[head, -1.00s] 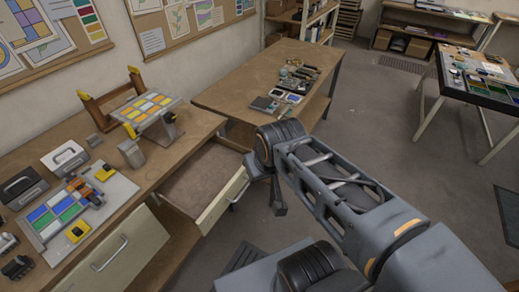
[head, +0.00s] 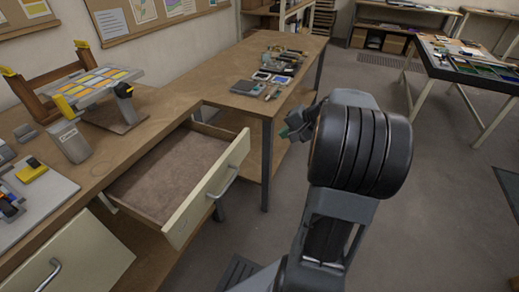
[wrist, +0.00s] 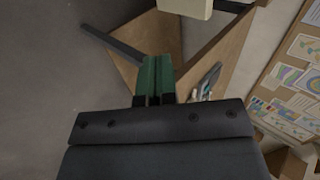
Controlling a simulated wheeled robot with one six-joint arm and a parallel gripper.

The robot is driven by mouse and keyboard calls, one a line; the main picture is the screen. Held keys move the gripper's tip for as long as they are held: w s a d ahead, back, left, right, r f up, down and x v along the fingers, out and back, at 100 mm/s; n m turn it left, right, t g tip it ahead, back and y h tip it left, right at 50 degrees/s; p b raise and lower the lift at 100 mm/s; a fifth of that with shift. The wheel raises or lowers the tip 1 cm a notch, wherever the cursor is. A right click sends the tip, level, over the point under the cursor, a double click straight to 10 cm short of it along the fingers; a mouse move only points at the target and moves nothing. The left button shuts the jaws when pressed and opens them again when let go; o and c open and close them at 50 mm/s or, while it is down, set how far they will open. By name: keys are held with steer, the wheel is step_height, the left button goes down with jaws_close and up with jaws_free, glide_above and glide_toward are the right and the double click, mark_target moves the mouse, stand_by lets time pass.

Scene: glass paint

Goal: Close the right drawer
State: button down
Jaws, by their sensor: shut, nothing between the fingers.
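The right drawer (head: 205,203) stands pulled out from under the workbench in the head view. Its cream front with a metal bar handle (head: 224,183) faces the aisle, and its brown inside looks empty. My gripper (head: 297,123) is to the right of the drawer front, apart from it, and is partly hidden behind my arm. In the wrist view its green fingers (wrist: 155,75) are together with nothing between them. A pale block at the top edge of the wrist view (wrist: 187,7) may be part of the drawer front.
The left drawer front (head: 75,258) with its handle is at the lower left. The workbench (head: 150,115) carries a glass panel on a stand (head: 92,87). A side table (head: 225,72) with tools stands behind my gripper.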

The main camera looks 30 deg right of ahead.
steer(key=w+r+b+x, duration=0.1)
steer(key=x, duration=1.1)
steer(key=shift+w+a, duration=0.2)
steer(key=shift+w, duration=0.4)
